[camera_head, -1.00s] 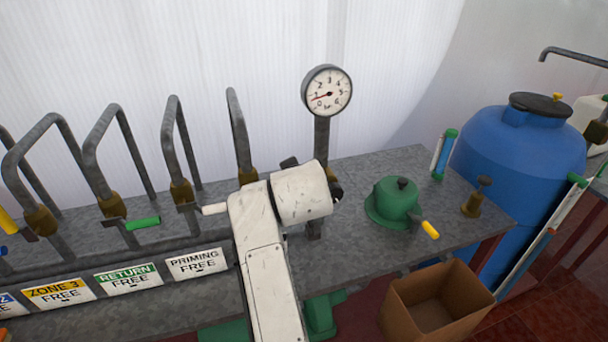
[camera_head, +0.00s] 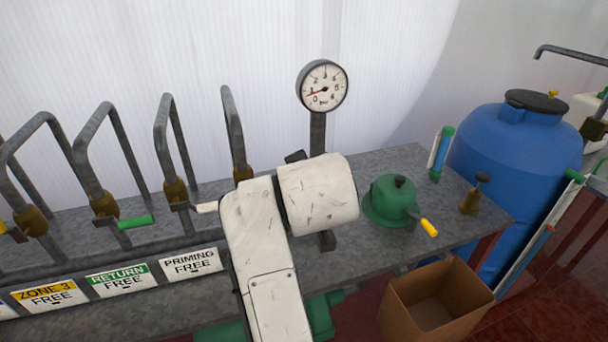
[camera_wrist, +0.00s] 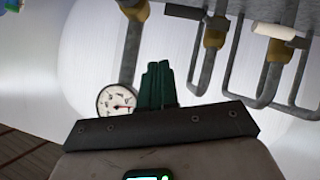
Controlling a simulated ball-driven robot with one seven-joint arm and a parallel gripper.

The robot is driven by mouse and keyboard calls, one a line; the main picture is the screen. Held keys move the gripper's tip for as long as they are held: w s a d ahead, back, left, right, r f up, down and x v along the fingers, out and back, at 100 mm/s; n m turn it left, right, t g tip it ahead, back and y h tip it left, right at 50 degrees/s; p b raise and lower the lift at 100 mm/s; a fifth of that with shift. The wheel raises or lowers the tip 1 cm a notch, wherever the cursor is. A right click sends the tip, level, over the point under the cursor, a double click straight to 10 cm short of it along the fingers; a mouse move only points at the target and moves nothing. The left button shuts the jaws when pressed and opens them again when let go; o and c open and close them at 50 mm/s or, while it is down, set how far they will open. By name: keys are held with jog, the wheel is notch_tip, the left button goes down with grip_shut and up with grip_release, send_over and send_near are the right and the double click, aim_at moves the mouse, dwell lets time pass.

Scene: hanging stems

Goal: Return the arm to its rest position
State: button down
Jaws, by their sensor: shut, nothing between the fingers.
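My arm (camera_head: 270,265) rises from the bottom middle of the head view, bent, with its thick white end over the bench. My gripper (camera_wrist: 158,72) shows in the wrist view as green fingers held together above a dark bar, with nothing between them. In the head view the fingers are hidden behind the white arm end. The round pressure gauge (camera_wrist: 116,101) appears just left of the fingers in the wrist view, which shows the scene upside down or strongly rotated. In the head view the gauge (camera_head: 322,86) stands behind the arm, its needle low.
Bent grey pipes with valves (camera_head: 176,190) line the bench left of the arm; the white-handled one is close beside it. A green pump (camera_head: 391,199) with a yellow handle stands to the right. A cardboard box (camera_head: 437,300) and a blue barrel (camera_head: 520,150) stand beyond the bench.

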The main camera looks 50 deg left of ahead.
jog(key=w+d+f+m+h, duration=0.1)
jog(key=d+f+m+h, duration=0.15)
jog(key=d+f, duration=0.75)
jog(key=w+d+f+m+g+h, duration=0.1)
jog(key=d+f+m+h, duration=0.15)
jog(key=d+f, duration=0.75)
jog(key=w+d+f+m+h, duration=0.1)
jog(key=d+f+m, duration=0.25)
jog(key=d, duration=1.35)
jog(key=s+d+f+m+g+h, duration=0.1)
jog(key=s+d+f+m, duration=0.1)
jog(key=s+d+f, duration=0.5)
jog(key=s+d+f+m+g+h, duration=0.15)
jog(key=s+d, duration=0.35)
jog(key=d, duration=0.6)
jog(key=s+d+m+g, duration=0.1)
jog(key=s+d+m, duration=0.1)
jog(key=s+d, duration=0.2)
jog(key=s+d+f+m+g+h, duration=0.1)
jog(key=s+d, duration=0.4)
jog(key=s, duration=0.5)
jog(key=shift+s+m, duration=0.15)
jog(key=shift+m, duration=0.55)
jog(key=shift+a+f+g, duration=0.1)
jog(key=shift+g, duration=0.15)
